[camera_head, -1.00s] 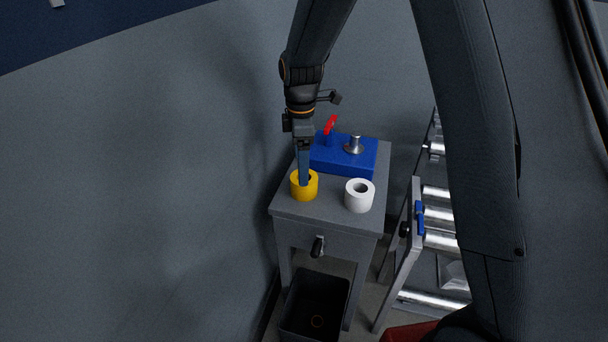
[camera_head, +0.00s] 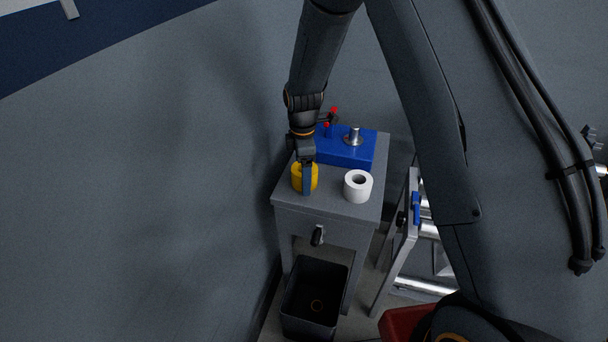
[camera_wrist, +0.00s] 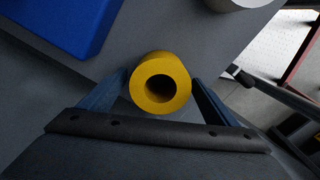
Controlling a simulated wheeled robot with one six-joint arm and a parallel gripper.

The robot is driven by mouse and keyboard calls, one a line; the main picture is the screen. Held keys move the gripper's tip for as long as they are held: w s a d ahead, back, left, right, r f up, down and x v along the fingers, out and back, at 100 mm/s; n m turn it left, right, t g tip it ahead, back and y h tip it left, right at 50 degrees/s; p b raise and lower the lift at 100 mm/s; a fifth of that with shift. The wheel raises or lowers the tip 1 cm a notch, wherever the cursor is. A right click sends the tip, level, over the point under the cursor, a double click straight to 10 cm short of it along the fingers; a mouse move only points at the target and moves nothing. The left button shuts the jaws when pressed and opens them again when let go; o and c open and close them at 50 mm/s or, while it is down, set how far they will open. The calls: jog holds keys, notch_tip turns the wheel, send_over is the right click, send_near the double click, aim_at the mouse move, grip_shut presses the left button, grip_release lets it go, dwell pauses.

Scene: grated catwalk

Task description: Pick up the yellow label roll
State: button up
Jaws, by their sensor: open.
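The yellow label roll (camera_head: 298,179) stands upright on the top of a small grey table (camera_head: 337,205), near its front left corner. In the wrist view the roll (camera_wrist: 177,70) shows its round end and dark centre hole. My gripper (camera_head: 306,180) is open and low over the table, with one blue finger in front of the roll. In the wrist view my gripper (camera_wrist: 162,98) has a finger on each side of the roll. I cannot tell whether either finger touches it.
A white roll (camera_head: 355,190) stands to the right of the yellow one. A blue box (camera_head: 343,151) with a red-tipped lever and a metal knob sits behind. A drawer handle (camera_head: 318,235) is at the table's front, a dark bin (camera_head: 328,327) below. A roller conveyor (camera_head: 430,229) is at right.

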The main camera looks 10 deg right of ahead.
jog(key=shift+c, duration=0.2)
jog(key=c, duration=1.2)
jog(key=shift+r, duration=0.1)
